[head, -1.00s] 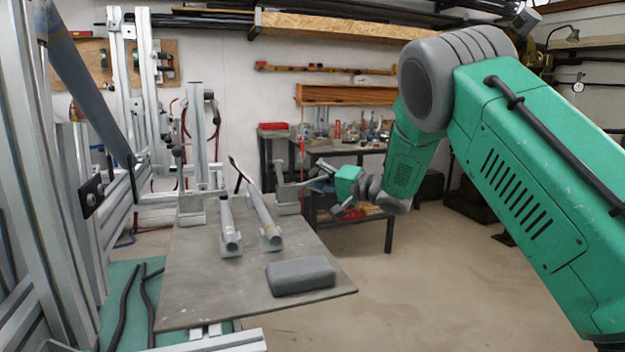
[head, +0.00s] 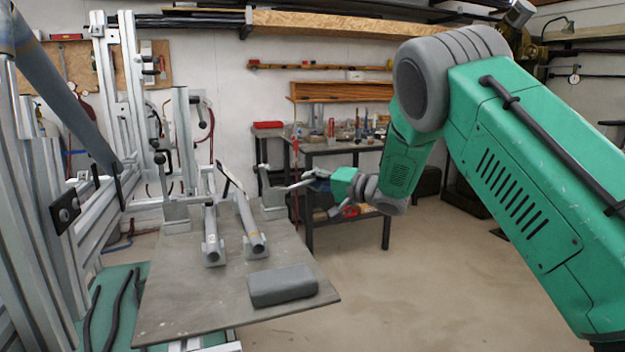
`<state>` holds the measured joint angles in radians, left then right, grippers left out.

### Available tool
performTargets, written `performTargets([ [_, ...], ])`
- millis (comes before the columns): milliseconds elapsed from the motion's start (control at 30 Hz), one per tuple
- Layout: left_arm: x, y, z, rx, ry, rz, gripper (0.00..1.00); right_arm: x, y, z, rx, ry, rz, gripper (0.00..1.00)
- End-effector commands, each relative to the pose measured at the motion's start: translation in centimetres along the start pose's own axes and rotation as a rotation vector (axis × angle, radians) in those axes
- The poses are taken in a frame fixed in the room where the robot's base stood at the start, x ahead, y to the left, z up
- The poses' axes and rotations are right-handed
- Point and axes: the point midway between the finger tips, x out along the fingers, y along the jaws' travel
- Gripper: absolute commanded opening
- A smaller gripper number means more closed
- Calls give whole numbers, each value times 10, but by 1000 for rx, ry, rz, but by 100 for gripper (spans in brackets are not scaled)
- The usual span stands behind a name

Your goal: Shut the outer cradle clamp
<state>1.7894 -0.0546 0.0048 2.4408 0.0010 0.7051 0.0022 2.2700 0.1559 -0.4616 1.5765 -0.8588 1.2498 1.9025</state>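A grey plate table (head: 200,300) carries two grey tubes lying side by side, a left one (head: 211,228) and a right one (head: 250,222), each resting in a small cradle at its near end. A dark, tilted lever (head: 230,176) stands raised by the far end of the right tube. An upright grey bracket (head: 266,186) with a thin bar pointing right stands at the table's far right. Which part is the outer clamp is hard to tell. My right gripper (head: 322,196) is beside this bar, its small fingers apart; contact is unclear. My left gripper is out of view.
A grey block (head: 282,285) lies at the table's near right. An aluminium frame (head: 30,200) with a slanted tube fills the left. A workbench (head: 345,150) with tools stands behind my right gripper. Floor (head: 430,270) right of the table is clear.

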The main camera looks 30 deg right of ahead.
Motion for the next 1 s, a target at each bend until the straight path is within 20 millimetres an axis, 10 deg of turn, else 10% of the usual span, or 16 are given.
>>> performTargets([
  [367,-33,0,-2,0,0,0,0,3,-8,10,-69,-42,62,0],
  [1000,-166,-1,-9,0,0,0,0,16,-47,18,-481,-148,353,0],
])
